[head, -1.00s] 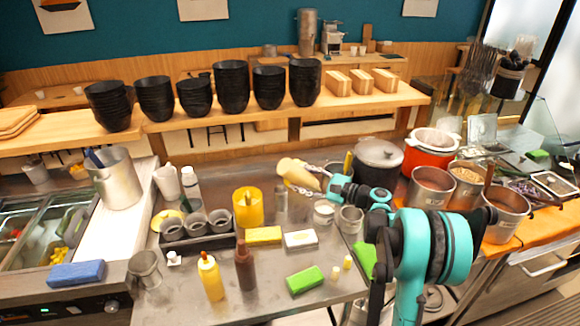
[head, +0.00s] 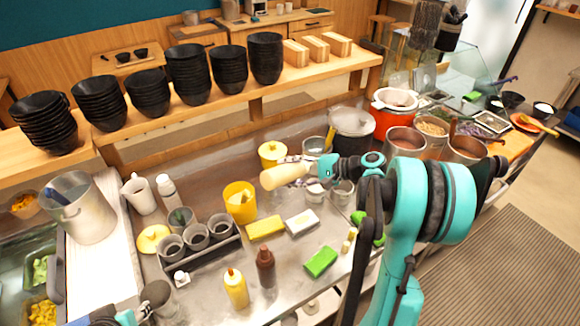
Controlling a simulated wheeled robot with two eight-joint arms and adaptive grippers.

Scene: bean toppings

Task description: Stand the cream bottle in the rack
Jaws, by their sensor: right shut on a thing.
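The cream bottle (head: 283,177) is held lying nearly on its side in the air above the counter, its wide end toward the left. My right gripper (head: 312,171) is shut on its right end and hides part of it. The dark rack (head: 208,257) stands on the counter to the lower left of the bottle, with several round grey holders in a row. The bottle is well apart from the rack. My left gripper (head: 152,296) shows only partly at the bottom left edge, near a clear cup; its fingers are unclear.
A yellow cup (head: 240,203) stands between bottle and rack. Yellow, white and green (head: 320,261) sponges lie to the right. A black pot (head: 352,135) stands behind my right arm.

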